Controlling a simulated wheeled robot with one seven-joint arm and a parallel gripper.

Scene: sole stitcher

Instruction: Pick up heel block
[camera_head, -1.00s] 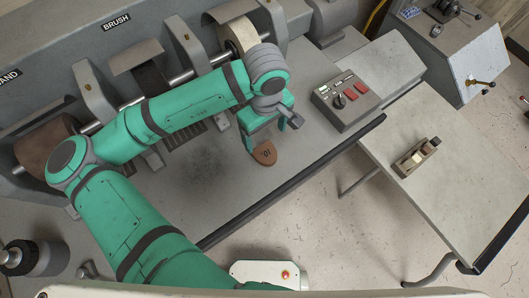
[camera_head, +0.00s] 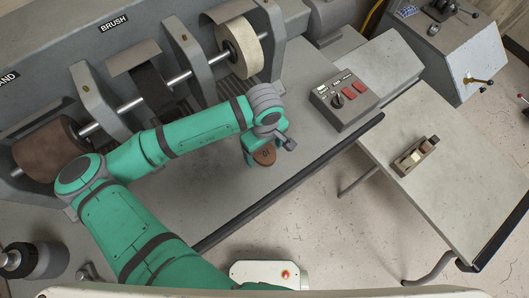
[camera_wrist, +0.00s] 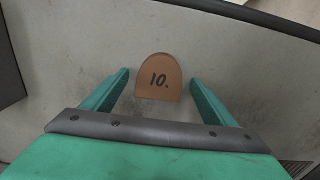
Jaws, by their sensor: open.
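My gripper (camera_wrist: 158,84) is open and empty. In the head view my gripper (camera_head: 263,152) is over the heel block (camera_head: 265,158), which is partly covered by the gripper. I cannot tell the exact height of the fingertips above the bench.
A control box (camera_head: 345,100) with red buttons stands right of my gripper. Behind are the machine's shaft and wheels, with a pale wheel (camera_head: 240,47) nearest. A side table (camera_head: 450,185) at right holds a small wood-and-metal tool (camera_head: 416,156). The bench has a dark front edge (camera_head: 300,175).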

